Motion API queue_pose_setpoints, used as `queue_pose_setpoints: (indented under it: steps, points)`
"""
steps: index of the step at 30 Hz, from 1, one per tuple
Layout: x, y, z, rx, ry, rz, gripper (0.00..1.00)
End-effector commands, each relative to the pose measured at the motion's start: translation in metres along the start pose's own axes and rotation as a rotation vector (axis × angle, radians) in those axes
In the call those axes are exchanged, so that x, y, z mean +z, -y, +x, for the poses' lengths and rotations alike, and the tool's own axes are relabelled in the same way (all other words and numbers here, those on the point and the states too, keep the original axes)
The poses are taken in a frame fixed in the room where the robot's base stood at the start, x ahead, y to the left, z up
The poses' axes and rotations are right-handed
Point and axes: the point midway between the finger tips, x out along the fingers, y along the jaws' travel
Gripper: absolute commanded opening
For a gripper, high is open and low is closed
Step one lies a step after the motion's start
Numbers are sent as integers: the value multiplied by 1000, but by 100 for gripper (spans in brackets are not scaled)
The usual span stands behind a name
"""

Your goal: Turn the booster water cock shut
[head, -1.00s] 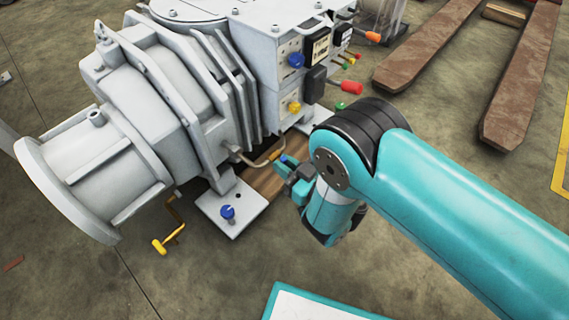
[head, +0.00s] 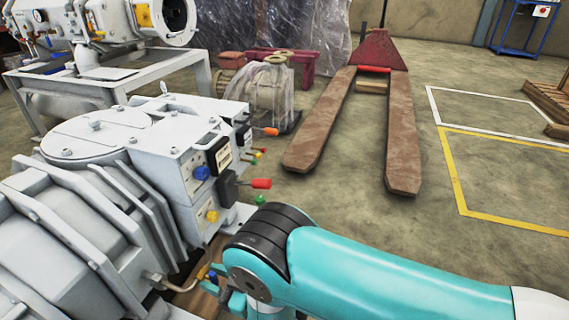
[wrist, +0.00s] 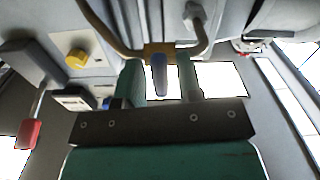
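The water cock is a small brass valve body (wrist: 159,48) on a bent metal pipe, with a short blue lever (wrist: 158,75) pointing toward the wrist camera. In the head view its brass body (head: 203,272) sits low on the near side of the pump, partly hidden by my arm. My gripper (wrist: 161,82) is open, with one teal finger on each side of the blue lever. Gaps show between lever and fingers, and I see no contact. In the head view my gripper (head: 221,292) is by the cock, mostly hidden behind my arm.
The grey pump (head: 90,205) fills the left. Its panel carries a blue knob (head: 202,173), a yellow knob (head: 212,216) and a red-handled lever (head: 260,184), close to my arm. A pallet jack (head: 402,150) stands beyond.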

Motion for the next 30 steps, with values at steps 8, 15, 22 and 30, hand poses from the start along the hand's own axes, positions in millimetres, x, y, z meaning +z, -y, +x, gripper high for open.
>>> queue_pose_setpoints:
  steps: [8,15,22,30]
  points:
    - [-2,0,2,3,-7,-397,40]
    - [0,-1,1,5,0,-749,40]
    - [1,-1,1,5,1,-1086,40]
    - [-4,-2,-17,-3,8,-1357,40]
